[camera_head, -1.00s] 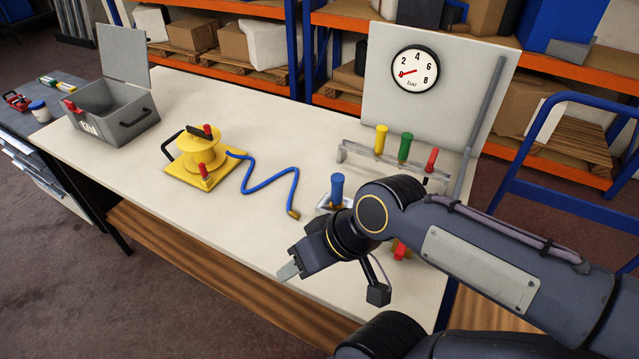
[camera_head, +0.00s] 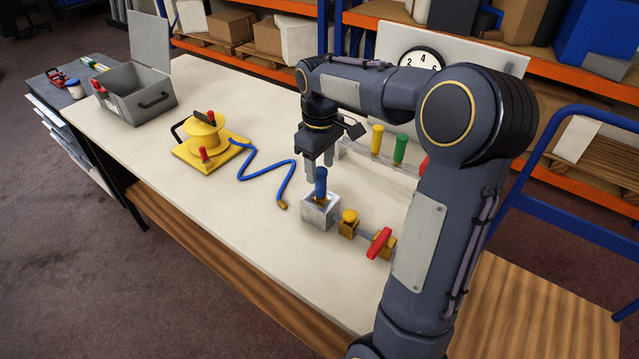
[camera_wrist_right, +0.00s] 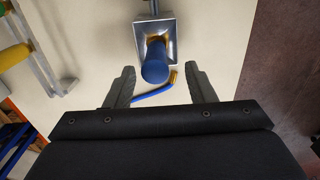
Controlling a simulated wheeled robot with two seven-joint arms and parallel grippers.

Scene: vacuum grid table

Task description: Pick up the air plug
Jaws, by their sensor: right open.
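The air plug, which I take to be the blue-handled peg (camera_head: 321,182), stands upright in a metal block (camera_head: 320,212) on the table. My right gripper (camera_head: 319,172) points down just above it, fingers open and empty. In the right wrist view, the plug's round blue top (camera_wrist_right: 155,66) lies between and slightly beyond the two open fingertips (camera_wrist_right: 160,76). The block (camera_wrist_right: 143,30) shows around its base, with brass colour inside. I cannot tell whether the fingers reach down beside the handle. My left gripper is out of view.
A brass valve with a red handle (camera_head: 379,243) is beside the block. Yellow and green handles (camera_head: 400,149) stand behind the gripper. A grey box (camera_head: 141,101) is far left; the table's front left is clear.

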